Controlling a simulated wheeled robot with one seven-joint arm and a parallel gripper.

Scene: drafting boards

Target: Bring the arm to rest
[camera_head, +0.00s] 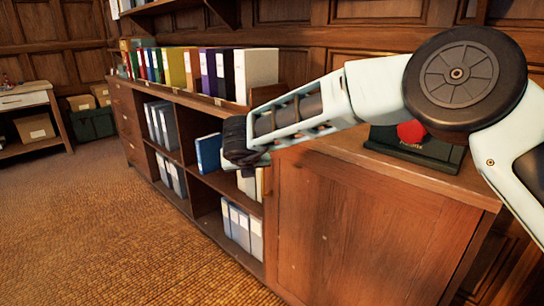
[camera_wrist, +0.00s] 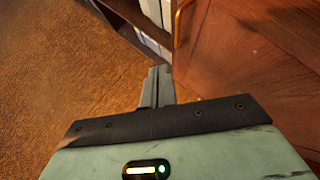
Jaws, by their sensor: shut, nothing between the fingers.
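My arm (camera_head: 305,108) reaches from the right side of the head view across the front of a wooden cabinet. Its dark wrist end (camera_head: 238,142) is near the open shelves, and the fingertips are hard to make out there. In the wrist view my gripper (camera_wrist: 159,72) points away from the camera with its two fingers together and nothing between them. Below the fingers are the carpet and the cabinet's lower front. I cannot tell from the pictures whether the arm touches the cabinet.
A long wooden cabinet (camera_head: 360,220) runs along the wall, with several binders (camera_head: 222,72) on top and more on its shelves. A black box with a red object (camera_head: 411,131) sits behind my arm. The carpet (camera_head: 90,220) at left is clear.

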